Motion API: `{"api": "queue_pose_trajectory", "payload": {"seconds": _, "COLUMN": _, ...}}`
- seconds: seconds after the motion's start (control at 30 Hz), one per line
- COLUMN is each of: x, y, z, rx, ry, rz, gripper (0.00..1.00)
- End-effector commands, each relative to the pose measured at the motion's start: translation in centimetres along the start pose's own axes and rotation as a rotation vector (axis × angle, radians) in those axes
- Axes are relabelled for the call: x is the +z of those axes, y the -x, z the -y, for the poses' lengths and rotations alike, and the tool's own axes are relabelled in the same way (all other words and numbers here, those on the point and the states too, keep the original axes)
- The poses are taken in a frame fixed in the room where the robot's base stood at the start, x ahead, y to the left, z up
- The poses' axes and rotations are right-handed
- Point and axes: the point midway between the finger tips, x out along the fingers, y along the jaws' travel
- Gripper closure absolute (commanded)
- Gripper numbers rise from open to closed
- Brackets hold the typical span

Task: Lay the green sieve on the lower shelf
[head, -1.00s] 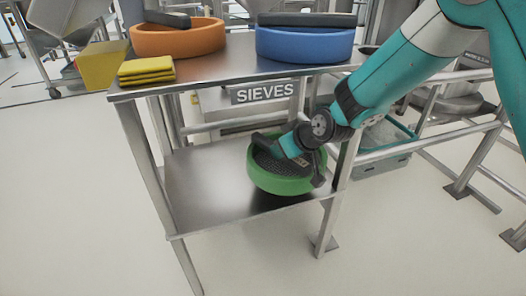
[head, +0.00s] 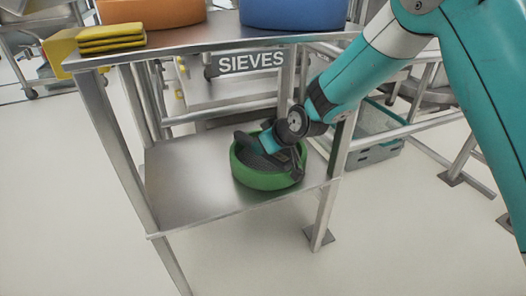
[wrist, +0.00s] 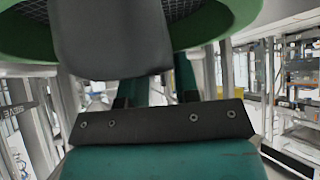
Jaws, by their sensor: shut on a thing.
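The green sieve (head: 262,181) has a round green wall and a dark mesh floor. It is at the right part of the lower shelf (head: 190,190), inside the front edge and nearly level. I cannot tell whether its base touches the metal. My gripper (head: 291,161) is shut on the sieve at its right side, with the wrist reaching over it from the upper right. The wrist view shows the green wall (wrist: 225,18) and mesh close above, with a dark grey part in front. The far inside of the sieve is partly hidden by my wrist.
An orange sieve (head: 150,12), a blue sieve (head: 300,14) and yellow cloths (head: 110,37) sit on the upper shelf (head: 190,48). A SIEVES sign (head: 251,62) hangs below it. A front-right leg (head: 328,210) stands near. The lower shelf's left part is bare.

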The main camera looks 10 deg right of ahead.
Motion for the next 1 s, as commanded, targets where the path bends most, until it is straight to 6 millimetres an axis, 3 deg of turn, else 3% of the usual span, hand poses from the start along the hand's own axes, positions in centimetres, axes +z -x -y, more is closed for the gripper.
{"api": "queue_pose_trajectory", "payload": {"seconds": 0.33, "x": 0.1, "y": -0.1, "z": -0.1, "rx": 0.001, "ry": -0.001, "rz": -0.002, "gripper": 1.0}}
{"api": "queue_pose_trajectory", "payload": {"seconds": 0.37, "x": 0.1, "y": -0.1, "z": -0.1, "rx": 0.001, "ry": -0.001, "rz": 0.0, "gripper": 0.64}}
{"api": "queue_pose_trajectory", "payload": {"seconds": 0.43, "x": 0.1, "y": -0.1, "z": -0.1, "rx": 0.001, "ry": -0.001, "rz": 0.0, "gripper": 0.48}}
{"api": "queue_pose_trajectory", "payload": {"seconds": 0.47, "x": 0.1, "y": -0.1, "z": -0.1, "rx": 0.001, "ry": -0.001, "rz": 0.0, "gripper": 0.45}}
{"api": "queue_pose_trajectory", "payload": {"seconds": 0.77, "x": -0.1, "y": 0.2, "z": -0.1, "rx": 0.001, "ry": -0.001, "rz": 0.0, "gripper": 0.45}}
{"api": "queue_pose_trajectory", "payload": {"seconds": 1.0, "x": -0.5, "y": 4.3, "z": -0.1, "rx": 0.002, "ry": -0.003, "rz": 0.0, "gripper": 0.45}}
